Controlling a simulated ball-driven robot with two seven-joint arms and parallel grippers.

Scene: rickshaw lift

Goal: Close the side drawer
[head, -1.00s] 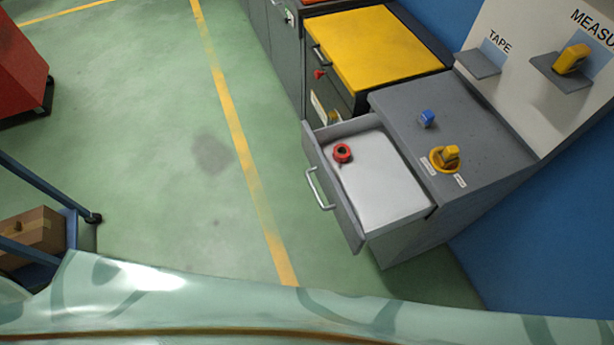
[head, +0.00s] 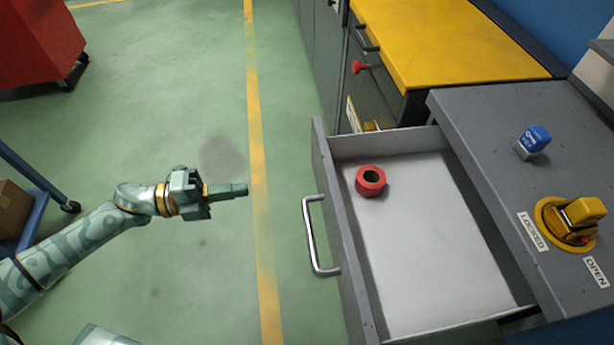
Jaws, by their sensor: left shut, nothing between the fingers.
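The side drawer (head: 420,260) stands pulled out from the grey cabinet (head: 480,120), its front panel (head: 338,222) facing left. A metal bar handle (head: 312,236) is on that panel. A red tape roll (head: 370,181) lies inside on the drawer's pale floor. My left gripper (head: 246,190) is shut and empty, pointing right, above the green floor to the left of the handle and apart from it. My right gripper is not in view.
On the cabinet top are a blue-capped block (head: 533,142) and a yellow rotary switch (head: 574,220) with labels beside it. A yellow-topped cabinet (head: 440,45) stands behind. A red cabinet (head: 40,40) and a blue cart (head: 35,215) are at left. Floor between is clear.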

